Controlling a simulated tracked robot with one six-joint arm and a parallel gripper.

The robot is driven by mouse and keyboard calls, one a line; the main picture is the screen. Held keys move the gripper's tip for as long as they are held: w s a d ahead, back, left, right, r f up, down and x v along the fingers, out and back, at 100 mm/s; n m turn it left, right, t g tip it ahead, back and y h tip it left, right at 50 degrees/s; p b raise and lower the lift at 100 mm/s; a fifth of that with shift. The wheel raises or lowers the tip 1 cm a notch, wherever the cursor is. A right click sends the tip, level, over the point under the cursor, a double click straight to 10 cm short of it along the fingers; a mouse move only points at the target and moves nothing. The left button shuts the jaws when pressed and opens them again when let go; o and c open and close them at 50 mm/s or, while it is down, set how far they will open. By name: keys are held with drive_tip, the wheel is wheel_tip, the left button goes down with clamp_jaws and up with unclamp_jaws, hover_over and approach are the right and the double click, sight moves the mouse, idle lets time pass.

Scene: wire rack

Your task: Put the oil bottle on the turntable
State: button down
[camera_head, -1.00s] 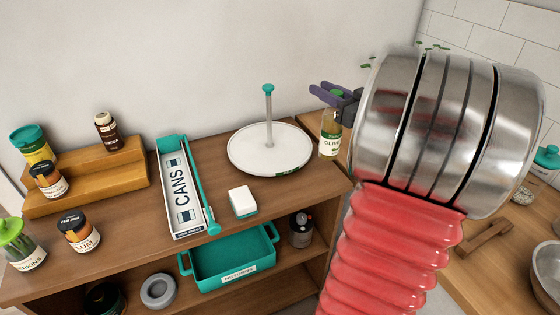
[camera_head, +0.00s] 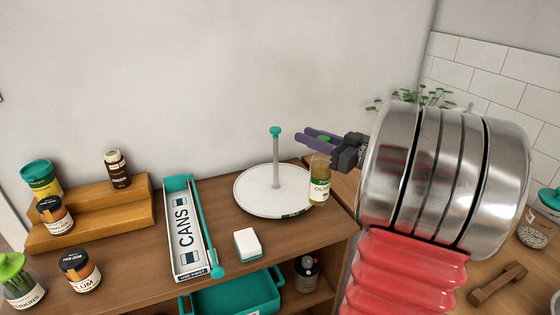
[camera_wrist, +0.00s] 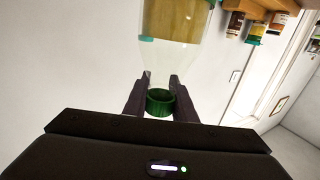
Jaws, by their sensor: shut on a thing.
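The oil bottle (camera_head: 319,182) has a green cap, clear neck and an olive label. My gripper (camera_head: 319,138) has purple fingers and is shut on the bottle at its cap and neck. The bottle hangs upright at the right edge of the turntable (camera_head: 252,204), overlapping its rim in the head view; I cannot tell if it touches. The turntable is a white round plate with a grey centre post and teal knob. In the wrist view the bottle (camera_wrist: 178,45) appears upside down, its neck between the gripper fingers (camera_wrist: 160,95).
A wooden step (camera_head: 95,213) with several jars is at far left. A teal bin (camera_head: 235,299) sits on the lower shelf. A plant (camera_head: 425,98) is behind my arm.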

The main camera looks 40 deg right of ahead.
drive_tip(key=w+a+f, duration=0.1)
drive_tip(key=w+f, duration=0.3)
drive_tip(key=w, duration=0.4)
drive_tip(key=shift+w+a+f, duration=0.2)
drive_tip(key=shift+w+a, duration=0.1)
drive_tip(key=shift+w, duration=0.05)
drive_tip(key=w, duration=0.1)
drive_tip(key=f, duration=0.1)
drive_tip(key=w+f, duration=0.1)
drive_tip(key=shift+w+a+f, duration=0.1)
drive_tip(key=shift+w+a, duration=0.15)
drive_tip(key=shift+w, duration=0.1)
drive_tip(key=c, duration=1.7)
unclamp_jaws()
drive_tip(key=shift+f, duration=0.15)
drive_tip(key=shift+c, duration=0.2)
